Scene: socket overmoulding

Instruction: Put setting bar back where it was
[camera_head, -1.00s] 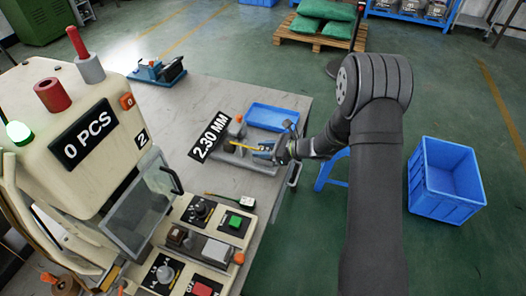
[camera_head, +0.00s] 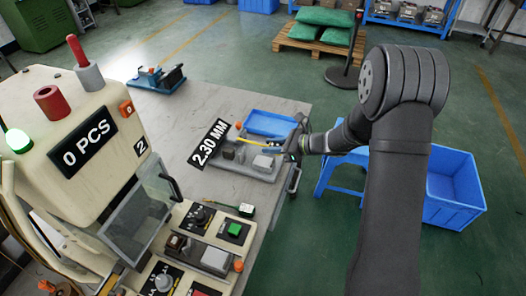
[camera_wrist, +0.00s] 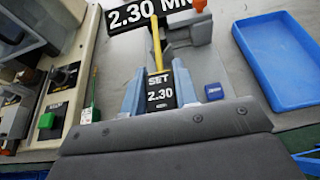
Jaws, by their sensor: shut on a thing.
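The setting bar is a thin yellow rod (camera_wrist: 156,48) with a black tag (camera_wrist: 160,92) reading SET 2.30. In the wrist view my gripper (camera_wrist: 158,88) is shut on its tag end, a pale blue finger on each side. The rod points away towards the grey gauge fixture (camera_wrist: 195,62), under the 2.30 MM display (camera_wrist: 148,14). In the head view my gripper (camera_head: 292,146) is at the fixture's right end, and the yellow rod (camera_head: 257,144) lies above or along the fixture (camera_head: 232,162). I cannot tell whether the rod touches it.
A blue tray (camera_head: 268,123) lies behind the fixture, near the table's right edge. A small blue block (camera_wrist: 214,91) is right of the tag. The cream machine (camera_head: 75,120) with its control panel stands at the left. A blue crate (camera_head: 455,190) is on the floor.

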